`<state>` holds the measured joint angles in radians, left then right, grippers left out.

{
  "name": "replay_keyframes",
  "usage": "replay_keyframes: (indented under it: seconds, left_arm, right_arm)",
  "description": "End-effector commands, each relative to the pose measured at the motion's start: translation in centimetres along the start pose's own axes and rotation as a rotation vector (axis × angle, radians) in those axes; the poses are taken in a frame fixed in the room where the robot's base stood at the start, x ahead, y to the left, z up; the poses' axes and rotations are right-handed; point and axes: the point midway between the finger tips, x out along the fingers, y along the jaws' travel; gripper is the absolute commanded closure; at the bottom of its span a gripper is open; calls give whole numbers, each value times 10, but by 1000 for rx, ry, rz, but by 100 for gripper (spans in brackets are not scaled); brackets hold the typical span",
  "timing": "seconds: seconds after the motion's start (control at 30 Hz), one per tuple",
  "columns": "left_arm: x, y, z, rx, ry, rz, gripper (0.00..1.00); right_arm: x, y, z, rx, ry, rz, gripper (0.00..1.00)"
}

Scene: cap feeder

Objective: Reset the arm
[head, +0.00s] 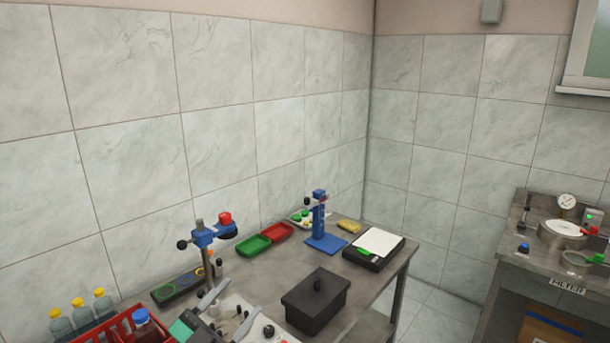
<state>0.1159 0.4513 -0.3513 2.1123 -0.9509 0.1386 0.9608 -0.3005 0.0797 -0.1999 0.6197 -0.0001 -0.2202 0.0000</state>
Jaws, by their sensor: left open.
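My left gripper (228,312) shows at the bottom of the head view, left of the middle. Its two grey fingers are spread apart and I see nothing held between them. It is over or in front of a white device (285,338) at the table's near edge, and it hides part of that device. I cannot tell whether it touches it. My right gripper is not in view.
A red crate (97,334) with bottles is left of the gripper. A blue clamp stand (204,237) rises behind it. A black lidded box (315,299) stands to the right. Green (254,246) and red trays (277,233) lie behind. Bare tabletop (285,268) lies between.

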Motion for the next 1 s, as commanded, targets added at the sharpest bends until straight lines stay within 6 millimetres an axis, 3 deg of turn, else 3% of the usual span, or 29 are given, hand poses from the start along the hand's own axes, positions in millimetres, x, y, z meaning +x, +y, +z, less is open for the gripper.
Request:
replay_keyframes:
  seconds: [0.2,0.37,0.5,0.63,0.8,1.0]
  left_arm:
    - [-56,-23,42,-118,-306,-339,41]
    - [-117,-15,80,-206,-616,-486,41]
    - [-180,12,106,-294,-923,-528,41]
    - [-241,52,115,-381,-1210,-490,41]
    - [-302,100,106,-479,-1490,-372,41]
    - [-349,145,83,-576,-1708,-211,41]
  right_arm:
    - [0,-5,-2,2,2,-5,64]
    - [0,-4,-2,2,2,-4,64]
    - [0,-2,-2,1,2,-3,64]
    - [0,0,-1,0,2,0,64]
    - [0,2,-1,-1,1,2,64]
    - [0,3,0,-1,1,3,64]
